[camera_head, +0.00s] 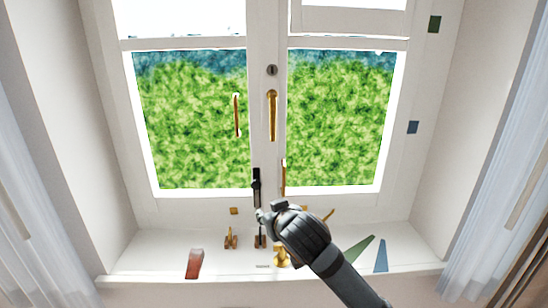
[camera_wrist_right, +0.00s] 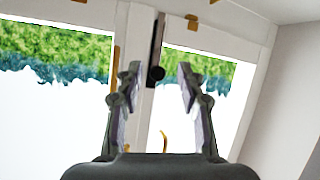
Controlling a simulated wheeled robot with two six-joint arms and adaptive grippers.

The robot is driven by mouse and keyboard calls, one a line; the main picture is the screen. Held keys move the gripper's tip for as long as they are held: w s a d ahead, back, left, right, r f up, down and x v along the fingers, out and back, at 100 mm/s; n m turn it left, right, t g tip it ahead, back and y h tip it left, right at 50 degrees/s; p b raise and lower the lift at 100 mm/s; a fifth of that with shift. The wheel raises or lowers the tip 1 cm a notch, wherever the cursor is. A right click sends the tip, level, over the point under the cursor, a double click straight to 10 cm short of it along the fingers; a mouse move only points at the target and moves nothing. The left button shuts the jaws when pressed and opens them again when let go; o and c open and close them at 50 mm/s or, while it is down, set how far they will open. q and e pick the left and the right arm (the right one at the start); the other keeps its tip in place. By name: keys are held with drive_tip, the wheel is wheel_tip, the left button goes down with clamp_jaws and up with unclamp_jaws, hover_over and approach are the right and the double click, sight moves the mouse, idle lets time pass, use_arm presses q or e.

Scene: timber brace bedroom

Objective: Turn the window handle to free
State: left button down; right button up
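A brass window handle (camera_head: 272,115) hangs upright on the middle post of the white window, below a dark round fitting (camera_head: 272,70). A second brass bar (camera_head: 237,115) stands against the left pane. A black upright bar (camera_head: 256,188) is low on the middle post; a dark bar with a round end (camera_wrist_right: 156,73) shows between my right fingers in the wrist view. My right gripper (camera_wrist_right: 158,72) is open, its fingers apart on either side of that bar in the picture; whether they touch it is unclear. In the head view, my right wrist hides most of the gripper. My left gripper is out of view.
The white sill (camera_head: 160,245) holds a reddish block (camera_head: 194,263), small brass fittings (camera_head: 231,238), and a green wedge (camera_head: 358,250) and a blue wedge (camera_head: 381,256) at right. Curtains (camera_head: 500,190) hang at both sides.

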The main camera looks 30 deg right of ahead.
sight(274, 123)
wheel_tip(274, 123, up, 21)
drive_tip(key=s+d+m+t+h, duration=0.1)
drive_tip(key=d+m+t+h, duration=0.15)
drive_tip(key=t, duration=0.25)
drive_tip(key=p+x, duration=0.2)
drive_tip(key=x, duration=0.2)
drive_tip(key=p+x, duration=0.3)
drive_tip(key=x, duration=0.2)
drive_tip(key=shift+d+f, duration=0.2)
drive_tip(key=shift+w+d+f+p, duration=0.2)
drive_tip(key=shift+w+p, duration=0.1)
drive_tip(key=shift+w, duration=0.4)
clamp_jaws()
